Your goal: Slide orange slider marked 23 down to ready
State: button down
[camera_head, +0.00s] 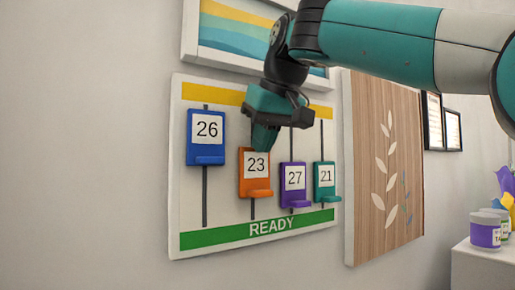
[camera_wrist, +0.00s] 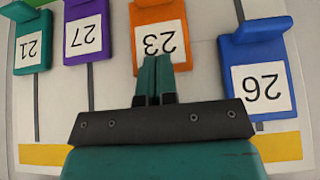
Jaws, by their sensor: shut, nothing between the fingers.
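The orange slider marked 23 (camera_head: 256,184) sits on its vertical track on the white wall board, in the lower half and above the green READY band (camera_head: 262,229). In the wrist view, which looks at the board upside down, the orange slider (camera_wrist: 157,14) is at the top middle. My gripper (camera_head: 262,148) is shut and empty. Its fingertips are at the top part of the orange slider. In the wrist view the shut fingertips (camera_wrist: 155,62) overlap the edge of its number label. I cannot tell whether they touch it.
The blue slider 26 (camera_head: 206,138) is higher, to the left. The purple slider 27 (camera_head: 293,186) and teal slider 21 (camera_head: 324,182) are to the right, near the READY band. A wooden leaf panel (camera_head: 368,165) hangs right of the board.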

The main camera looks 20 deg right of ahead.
notch_tip(320, 180, down, 2)
jog(key=shift+f+b, duration=0.1)
jog(key=shift+b, duration=0.65)
jog(key=shift+s+r+p, duration=0.1)
jog(key=shift+r+p, duration=0.2)
jog(key=shift+r, duration=0.05)
jog(key=s+r+p, duration=0.2)
jog(key=s, duration=0.1)
jog(key=s+d+p, duration=0.1)
jog(key=shift+s+r, duration=0.4)
